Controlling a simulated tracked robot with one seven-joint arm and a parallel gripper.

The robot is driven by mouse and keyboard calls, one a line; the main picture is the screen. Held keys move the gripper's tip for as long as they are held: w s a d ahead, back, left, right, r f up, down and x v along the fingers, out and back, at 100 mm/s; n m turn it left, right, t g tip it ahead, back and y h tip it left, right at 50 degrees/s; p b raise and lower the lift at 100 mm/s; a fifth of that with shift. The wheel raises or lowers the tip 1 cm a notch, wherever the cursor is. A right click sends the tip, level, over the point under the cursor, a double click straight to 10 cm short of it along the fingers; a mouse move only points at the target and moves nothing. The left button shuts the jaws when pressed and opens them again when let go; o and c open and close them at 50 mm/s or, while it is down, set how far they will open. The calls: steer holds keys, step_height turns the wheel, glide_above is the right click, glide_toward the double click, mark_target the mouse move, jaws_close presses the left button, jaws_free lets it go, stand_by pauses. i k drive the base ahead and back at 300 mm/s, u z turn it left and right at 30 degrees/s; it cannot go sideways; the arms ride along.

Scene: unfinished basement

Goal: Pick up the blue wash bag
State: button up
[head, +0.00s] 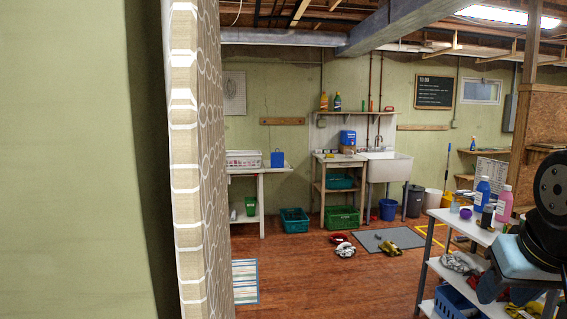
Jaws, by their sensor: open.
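A small upright blue item with a loop on top, which looks like the blue wash bag (277,159), stands on the white table against the far wall, right of a pale basket. It is small at this distance and I cannot be certain what it is. Another blue, box-like item (348,138) stands on the wooden stand by the sink. A black rounded part of my arm shows at the right edge; my gripper's fingers are not visible.
A patterned curtain (208,150) hangs close at left. A white shelf unit (463,226) with bottles stands near right. Shoes (345,250) and a grey mat (378,241) lie on the floor ahead. Green crates (294,219) sit by the far wall. Open wooden floor lies between.

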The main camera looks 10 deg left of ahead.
mark_target(276, 158)
steer(key=u, duration=0.2)
steer(key=i, duration=1.05)
steer(key=u, duration=0.4)
steer(key=i, duration=1.05)
steer(key=u, duration=0.4)
steer(key=i, duration=3.25)
steer(key=z, duration=0.4)
steer(key=i, duration=1.05)
steer(key=z, duration=0.5)
steer(key=i, duration=1.15)
steer(key=z, duration=0.35)
